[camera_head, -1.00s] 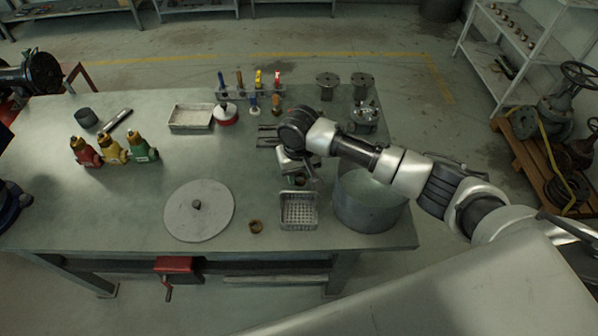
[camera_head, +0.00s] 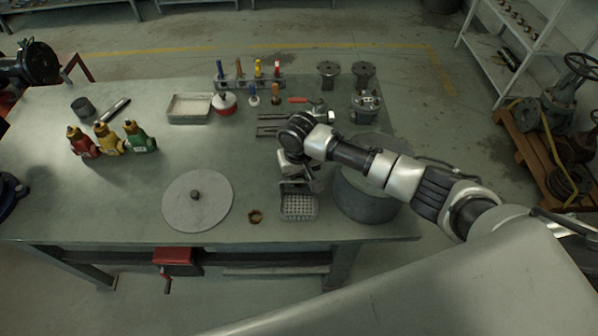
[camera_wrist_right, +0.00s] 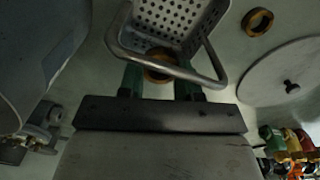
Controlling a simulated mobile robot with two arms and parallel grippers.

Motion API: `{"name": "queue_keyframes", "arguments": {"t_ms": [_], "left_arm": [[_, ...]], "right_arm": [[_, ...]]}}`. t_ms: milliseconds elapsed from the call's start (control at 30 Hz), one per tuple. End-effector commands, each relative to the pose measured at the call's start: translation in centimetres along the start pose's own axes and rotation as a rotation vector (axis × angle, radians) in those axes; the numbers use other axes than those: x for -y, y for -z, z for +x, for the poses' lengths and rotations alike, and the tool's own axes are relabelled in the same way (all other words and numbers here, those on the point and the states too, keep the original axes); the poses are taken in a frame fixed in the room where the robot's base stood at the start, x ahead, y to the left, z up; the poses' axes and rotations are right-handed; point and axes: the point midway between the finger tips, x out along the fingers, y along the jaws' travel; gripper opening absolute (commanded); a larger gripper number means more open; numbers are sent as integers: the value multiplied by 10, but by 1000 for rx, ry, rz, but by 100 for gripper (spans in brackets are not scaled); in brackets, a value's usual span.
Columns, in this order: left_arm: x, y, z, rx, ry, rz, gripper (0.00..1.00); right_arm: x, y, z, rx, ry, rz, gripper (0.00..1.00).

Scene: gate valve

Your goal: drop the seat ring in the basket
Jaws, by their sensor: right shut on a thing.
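A grey perforated basket (camera_head: 299,207) with a wire handle stands near the front edge of the workbench. It also shows at the top of the right wrist view (camera_wrist_right: 165,22), with its handle arching toward me. My right gripper (camera_head: 300,186) is at the basket's far side, over its rim. In the wrist view its green-tipped fingers (camera_wrist_right: 160,80) are shut on a brass-coloured seat ring (camera_wrist_right: 158,68), partly hidden behind the handle bar. I cannot tell the ring's height above the basket floor. A second, similar ring (camera_head: 255,216) lies on the bench left of the basket. My left gripper is not in view.
A large grey cylinder (camera_head: 365,200) stands close right of the basket. A grey disc with a knob (camera_head: 197,202) lies to the left. Bottles (camera_head: 110,141), a tray (camera_head: 189,108) and a tool rack (camera_head: 249,82) are farther back.

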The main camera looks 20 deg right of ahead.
Motion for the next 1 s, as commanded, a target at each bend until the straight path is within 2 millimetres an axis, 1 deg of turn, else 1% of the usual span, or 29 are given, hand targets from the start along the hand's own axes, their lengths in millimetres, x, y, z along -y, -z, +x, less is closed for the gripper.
{"name": "queue_keyframes", "arguments": {"t_ms": [133,467,500,667,700,1000], "left_arm": [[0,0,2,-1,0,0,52],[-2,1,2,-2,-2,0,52],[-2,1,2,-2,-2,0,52],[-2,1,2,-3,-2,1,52],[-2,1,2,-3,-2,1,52],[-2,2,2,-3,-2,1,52]], "right_arm": [[0,0,4,0,0,0,11],[0,0,5,0,0,1,11],[0,0,5,0,0,1,37],[0,0,5,0,0,1,62],[0,0,5,0,0,1,64],[0,0,5,0,0,1,64]]}}
